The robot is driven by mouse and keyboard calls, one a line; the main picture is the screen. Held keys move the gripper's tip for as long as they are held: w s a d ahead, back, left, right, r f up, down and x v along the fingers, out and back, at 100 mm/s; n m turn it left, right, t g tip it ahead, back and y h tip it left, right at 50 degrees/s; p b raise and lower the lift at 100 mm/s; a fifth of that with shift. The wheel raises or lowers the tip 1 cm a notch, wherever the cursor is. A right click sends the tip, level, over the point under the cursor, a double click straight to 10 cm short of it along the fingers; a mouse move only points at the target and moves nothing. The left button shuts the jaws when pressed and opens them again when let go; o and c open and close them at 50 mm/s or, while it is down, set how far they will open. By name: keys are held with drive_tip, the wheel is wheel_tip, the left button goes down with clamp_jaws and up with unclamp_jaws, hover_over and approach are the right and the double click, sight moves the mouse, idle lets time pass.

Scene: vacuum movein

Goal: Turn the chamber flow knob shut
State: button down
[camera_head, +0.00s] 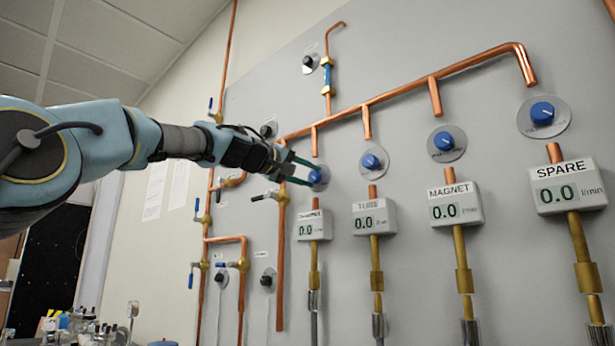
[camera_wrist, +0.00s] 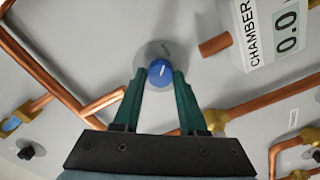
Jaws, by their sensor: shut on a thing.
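The chamber flow knob is a blue round knob (camera_head: 315,177) on a grey disc, on the wall panel above the meter labelled CHAMBER (camera_head: 313,225). The meter reads 0.0. My gripper (camera_head: 303,172) reaches in from the left, its green fingers on either side of this knob. In the wrist view the knob (camera_wrist: 160,72) sits between the fingertips of my gripper (camera_wrist: 160,78), which are shut on it. A white mark shows on the knob's face. The CHAMBER meter (camera_wrist: 268,32) is at the upper right there. Part of the knob is hidden by the fingers in the head view.
Similar blue knobs for TUBE (camera_head: 371,161), MAGNET (camera_head: 444,140) and SPARE (camera_head: 542,113) lie to the right, their meters reading 0.0. Copper pipes (camera_head: 410,92) run above. Brass valves (camera_head: 243,264) stand lower left.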

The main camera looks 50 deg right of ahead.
idle(0.3)
drive_tip(key=shift+c, duration=2.2)
unclamp_jaws()
drive_tip(key=a+b, duration=0.6)
drive_tip(key=a, duration=0.4)
drive_tip(key=shift+w+a, duration=0.3)
drive_tip(key=shift+a, duration=0.1)
drive_tip(key=shift+f, duration=0.1)
